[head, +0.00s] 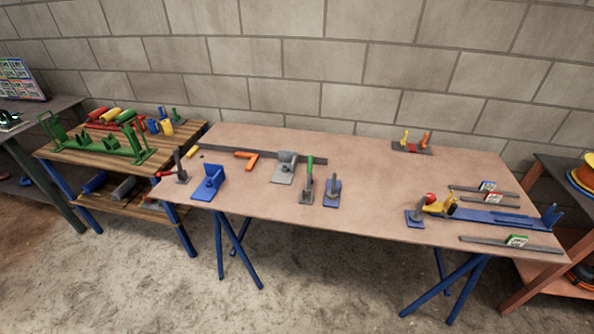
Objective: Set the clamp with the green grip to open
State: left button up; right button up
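The clamp with the green grip (309,168) stands near the front edge of the table (380,190), a little left of the table's middle. Its green handle points up, above a grey metal body and a small base. It is too small to tell the state of its jaw. A clamp with a red grip (164,174) is at the table's left end, its handle lying out toward the left. Neither of my grippers is in view, and nothing touches the green-gripped clamp.
A blue bracket (208,182), a grey bracket (285,167) and a blue-grey block (332,193) stand near the clamp. A long blue clamp bar (495,217) lies on the right. A wooden bench (100,150) with green frames is at left. Floor in front is clear.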

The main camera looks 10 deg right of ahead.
aim_at(309, 173)
jog(key=l+u, duration=0.1)
jog(key=u, duration=0.3)
jog(key=l+u, duration=0.1)
jog(key=u, duration=0.25)
jog(key=l+u, duration=0.15)
jog(key=l, duration=0.25)
jog(key=k+l+u, duration=0.1)
jog(key=l, duration=0.25)
jog(key=k+l+u, duration=0.15)
jog(key=l, duration=0.25)
jog(key=k+l+u, duration=0.15)
jog(key=l, duration=0.2)
jog(key=k+l+u, duration=0.1)
jog(key=l, duration=0.25)
